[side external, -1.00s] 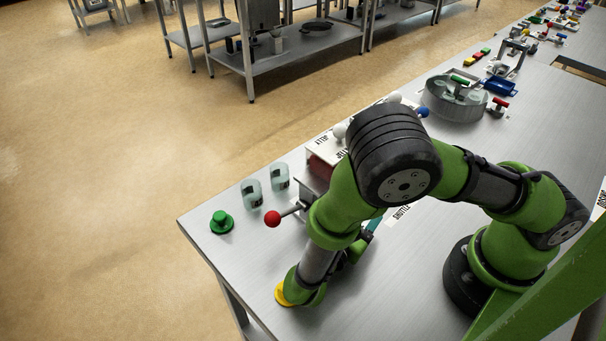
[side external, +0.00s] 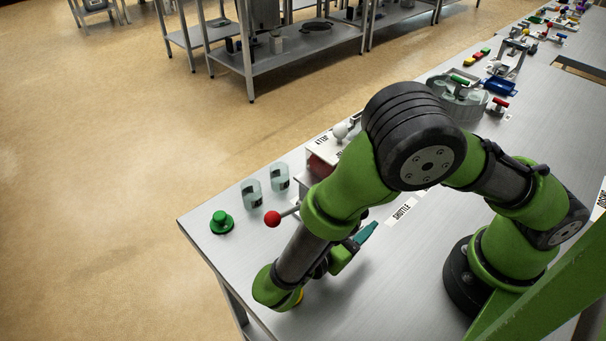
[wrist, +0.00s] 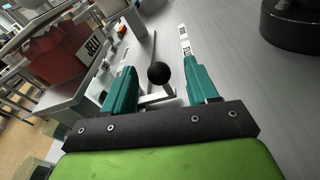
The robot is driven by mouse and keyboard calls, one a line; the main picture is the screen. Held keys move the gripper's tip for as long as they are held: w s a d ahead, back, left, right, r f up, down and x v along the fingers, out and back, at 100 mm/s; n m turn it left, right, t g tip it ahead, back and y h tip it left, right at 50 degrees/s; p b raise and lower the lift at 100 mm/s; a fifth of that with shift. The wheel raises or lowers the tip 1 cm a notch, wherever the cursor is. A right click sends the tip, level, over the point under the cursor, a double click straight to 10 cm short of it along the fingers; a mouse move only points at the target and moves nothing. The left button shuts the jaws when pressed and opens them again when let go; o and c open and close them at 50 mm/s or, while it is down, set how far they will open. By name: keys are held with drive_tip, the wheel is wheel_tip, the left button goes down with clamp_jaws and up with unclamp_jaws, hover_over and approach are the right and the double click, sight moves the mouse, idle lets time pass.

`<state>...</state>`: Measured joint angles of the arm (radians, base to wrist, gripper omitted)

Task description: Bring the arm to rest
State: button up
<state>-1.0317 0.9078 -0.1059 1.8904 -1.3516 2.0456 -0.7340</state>
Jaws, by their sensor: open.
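My gripper (wrist: 162,92) shows in the wrist view with its two teal fingers apart and nothing between them. A black ball knob (wrist: 158,73) on a metal bracket lies beyond the fingertips, lined up with the gap; I cannot tell the distance. In the side external view one teal finger (side external: 366,233) shows above the table near the SHUTTLE label (side external: 402,210). The rest of the gripper is mostly hidden by my green arm, which is bent over the table.
A red ball lever (side external: 272,219), two clear cups (side external: 251,192) and a green knob (side external: 221,222) stand near the table's left corner. A round metal tub (side external: 455,98) stands farther back. Bare table lies around the SHUTTLE label.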

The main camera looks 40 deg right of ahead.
drive_tip(key=d+r+m+t+y, duration=0.3)
drive_tip(key=d+r+m+y, duration=0.1)
drive_tip(key=r+m+y, duration=0.5)
drive_tip(key=s+d+r+m+t+y, duration=0.1)
drive_tip(key=d+r+m+t+y, duration=0.2)
drive_tip(key=r+m+y, duration=0.6)
drive_tip(key=shift+d+r+m+y, duration=0.3)
drive_tip(key=shift+d+r+m, duration=0.55)
drive_tip(key=shift+m, duration=0.35)
